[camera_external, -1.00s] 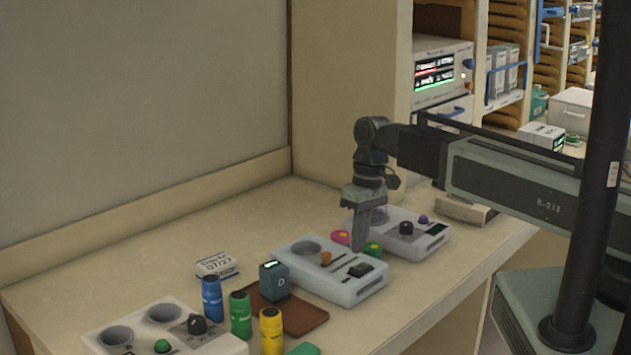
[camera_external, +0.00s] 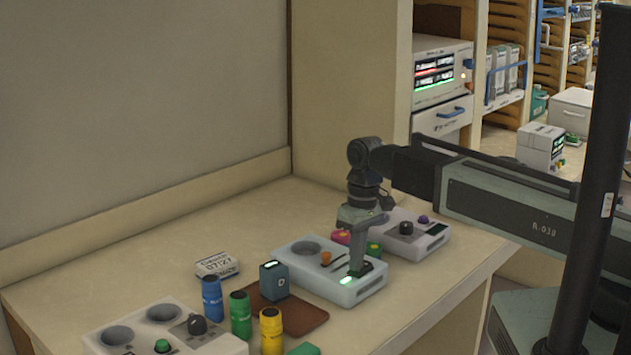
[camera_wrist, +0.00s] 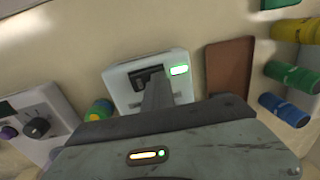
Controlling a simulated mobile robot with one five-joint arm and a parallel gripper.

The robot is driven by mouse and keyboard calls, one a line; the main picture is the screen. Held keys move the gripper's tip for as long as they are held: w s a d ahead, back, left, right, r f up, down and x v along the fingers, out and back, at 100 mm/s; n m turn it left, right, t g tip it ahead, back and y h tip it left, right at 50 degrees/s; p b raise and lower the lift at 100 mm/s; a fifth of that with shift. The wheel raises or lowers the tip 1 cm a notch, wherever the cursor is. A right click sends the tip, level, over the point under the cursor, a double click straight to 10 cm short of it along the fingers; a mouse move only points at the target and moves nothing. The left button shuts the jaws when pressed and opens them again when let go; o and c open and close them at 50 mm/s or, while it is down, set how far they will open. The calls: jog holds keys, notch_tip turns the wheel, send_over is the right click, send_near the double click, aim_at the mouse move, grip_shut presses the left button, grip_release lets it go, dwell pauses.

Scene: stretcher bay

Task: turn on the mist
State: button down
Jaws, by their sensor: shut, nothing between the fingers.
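A white device (camera_external: 310,278) with a round well, an orange knob (camera_external: 326,258) and a slot stands mid-counter. A small light (camera_external: 347,281) on its front right corner glows green. My gripper (camera_external: 357,271) is shut and empty, pointing down, with its tips at the device's black switch (camera_external: 368,266), which it partly hides. In the wrist view the closed fingers (camera_wrist: 155,88) reach over the device (camera_wrist: 122,88) to the dark switch (camera_wrist: 143,76), beside the lit green light (camera_wrist: 179,70). I cannot tell if the tips still touch the switch.
A second device with a dark knob (camera_external: 406,228) stands behind to the right, with pink (camera_external: 341,237) and green (camera_external: 374,249) round items between. The back left counter is clear.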

jog(key=shift+w+d+r, duration=0.25)
jog(key=shift+w+d, duration=0.25)
jog(key=shift+r+p, duration=0.1)
jog(key=shift+p, duration=0.2)
notch_tip(320, 180, up, 14)
jog(key=s+a+p, duration=0.1)
jog(key=p, duration=1.2)
jog(key=shift+s+a+p, duration=0.25)
jog(key=shift+p, duration=0.1)
jog(key=shift+f, duration=0.2)
